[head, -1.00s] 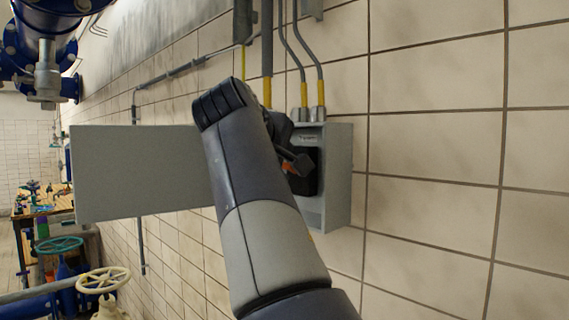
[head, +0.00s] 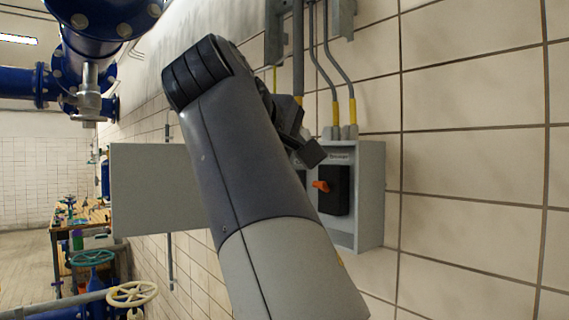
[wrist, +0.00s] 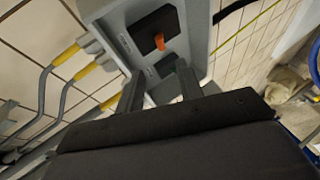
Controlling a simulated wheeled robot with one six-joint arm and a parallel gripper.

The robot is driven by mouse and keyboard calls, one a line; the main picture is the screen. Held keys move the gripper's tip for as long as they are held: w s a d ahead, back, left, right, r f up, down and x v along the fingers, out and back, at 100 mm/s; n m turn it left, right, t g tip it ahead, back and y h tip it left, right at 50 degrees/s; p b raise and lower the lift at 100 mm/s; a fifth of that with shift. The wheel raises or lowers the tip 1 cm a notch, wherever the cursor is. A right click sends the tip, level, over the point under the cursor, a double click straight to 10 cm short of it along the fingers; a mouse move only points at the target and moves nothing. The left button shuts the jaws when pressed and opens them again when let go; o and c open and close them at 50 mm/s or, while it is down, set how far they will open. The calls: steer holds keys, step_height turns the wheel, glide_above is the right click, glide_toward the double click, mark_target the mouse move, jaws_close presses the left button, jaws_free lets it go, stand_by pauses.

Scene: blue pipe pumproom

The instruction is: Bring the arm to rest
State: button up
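My arm rises across the middle of the head view and bends over at the top. My gripper (head: 308,150) is partly hidden behind it, in front of the open grey wall box. In the wrist view, the two dark fingers of my gripper (wrist: 159,82) stand apart with nothing between them. The grey box (head: 371,190) holds a black switch plate with an orange handle (head: 321,185). The handle also shows in the wrist view (wrist: 159,41), beyond the fingertips and apart from them.
The box's grey door (head: 155,190) stands open to the left, partly behind my arm. Conduits with yellow bands (head: 335,112) run up from the box along the tiled wall. Blue pipes (head: 105,25) hang at upper left. Handwheels (head: 132,293) and a bench (head: 75,225) are at left.

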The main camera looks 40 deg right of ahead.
mark_target(319, 183)
steer(key=x, duration=1.1)
steer(key=shift+p, duration=0.35)
steer(key=shift+s+a, duration=0.1)
